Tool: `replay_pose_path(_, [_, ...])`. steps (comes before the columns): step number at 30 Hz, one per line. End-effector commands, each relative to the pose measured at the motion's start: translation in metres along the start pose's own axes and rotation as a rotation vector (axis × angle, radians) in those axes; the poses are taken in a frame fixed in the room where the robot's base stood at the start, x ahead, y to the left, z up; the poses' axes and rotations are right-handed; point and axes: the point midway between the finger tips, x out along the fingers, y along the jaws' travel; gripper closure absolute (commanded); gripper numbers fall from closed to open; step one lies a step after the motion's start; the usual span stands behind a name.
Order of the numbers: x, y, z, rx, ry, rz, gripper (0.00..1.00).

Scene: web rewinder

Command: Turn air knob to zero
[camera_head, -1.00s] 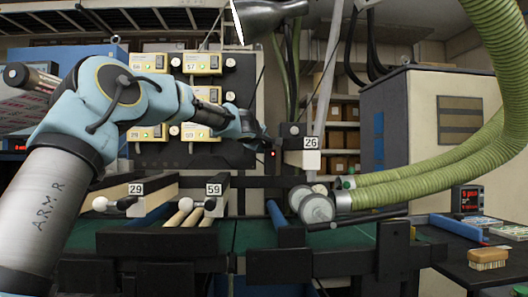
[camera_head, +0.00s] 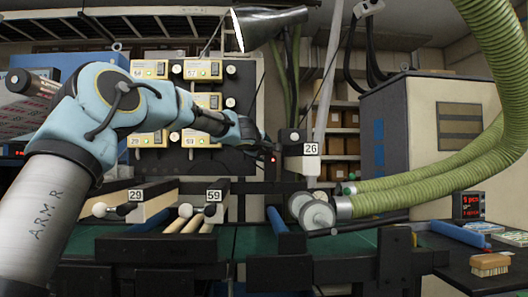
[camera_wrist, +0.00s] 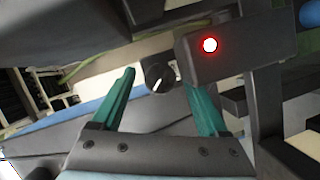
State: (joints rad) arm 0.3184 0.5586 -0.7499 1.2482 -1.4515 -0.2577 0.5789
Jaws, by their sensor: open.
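A small dark round knob (camera_wrist: 160,76) with a white pointer line shows in the wrist view. It sits beside a dark box (camera_wrist: 230,50) with a glowing red light (camera_wrist: 210,45). My gripper (camera_wrist: 159,82) is open, with one teal finger on each side of the knob as seen in that view. I cannot tell whether either finger touches it. The pointer leans slightly up to the right, and no scale is readable. In the head view, my gripper (camera_head: 262,152) is by the post below label 26, and the knob is hidden.
A white block labelled 26 (camera_head: 311,149) is right of my gripper. Arms labelled 29 (camera_head: 135,195) and 59 (camera_head: 213,196) are below. A lamp (camera_head: 265,22) hangs above.

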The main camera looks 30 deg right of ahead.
Motion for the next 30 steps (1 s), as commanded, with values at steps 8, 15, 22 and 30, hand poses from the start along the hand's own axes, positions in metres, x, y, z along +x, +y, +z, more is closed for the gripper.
replay_pose_path(8, [-0.041, -0.001, -0.001, 0.004, 0.004, 0.002, 0.23])
replay_pose_path(15, [-0.081, -0.002, 0.000, 0.003, 0.003, 0.000, 0.23])
replay_pose_path(22, [-0.102, -0.001, 0.000, 0.001, 0.001, 0.000, 0.23])
replay_pose_path(30, [-0.105, 0.000, 0.000, 0.000, 0.001, 0.000, 0.23])
